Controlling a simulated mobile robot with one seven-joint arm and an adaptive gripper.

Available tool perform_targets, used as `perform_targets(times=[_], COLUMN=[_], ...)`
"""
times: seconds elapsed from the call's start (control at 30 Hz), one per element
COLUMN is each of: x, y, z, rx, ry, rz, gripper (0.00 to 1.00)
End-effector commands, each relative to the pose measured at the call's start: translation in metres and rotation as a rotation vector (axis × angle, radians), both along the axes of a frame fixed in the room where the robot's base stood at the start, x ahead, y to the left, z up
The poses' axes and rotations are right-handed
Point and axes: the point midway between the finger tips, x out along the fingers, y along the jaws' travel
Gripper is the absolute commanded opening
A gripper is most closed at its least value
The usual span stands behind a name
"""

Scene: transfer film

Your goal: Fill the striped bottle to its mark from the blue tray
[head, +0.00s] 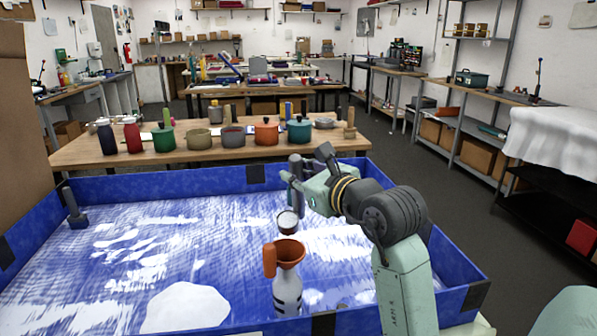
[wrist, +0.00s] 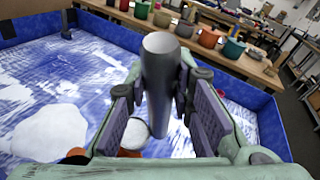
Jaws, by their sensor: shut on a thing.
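The blue tray (head: 215,187) holds streaks and heaps of white material (head: 186,306). My gripper (head: 294,178) is shut on a grey upright cylinder (wrist: 160,80), which looks like a scoop's handle. Below it, a small round cup (head: 287,222) with white in it hangs just behind and above the funnel. The bottle's mark and fill level cannot be made out.
A wooden table (head: 85,154) behind the tray bears a green pot (head: 163,138), an orange pot (head: 266,132), bottles and other pots. A dark grey post-like object (head: 76,212) stands in the tray's left corner. The tray's middle is free of tall things.

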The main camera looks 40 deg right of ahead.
Motion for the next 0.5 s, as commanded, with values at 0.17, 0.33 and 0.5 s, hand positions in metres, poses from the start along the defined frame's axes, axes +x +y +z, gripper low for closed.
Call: perform_targets(times=[0.17, 0.33, 0.5], x=[-0.007, -0.011, -0.014], y=[0.007, 0.012, 0.016], z=[-0.001, -0.003, -0.004], rx=[-0.057, -0.102, -0.135], ry=[-0.049, -0.086, -0.113], rz=[-0.002, -0.002, -0.002], gripper=[0.00, 0.00, 0.00])
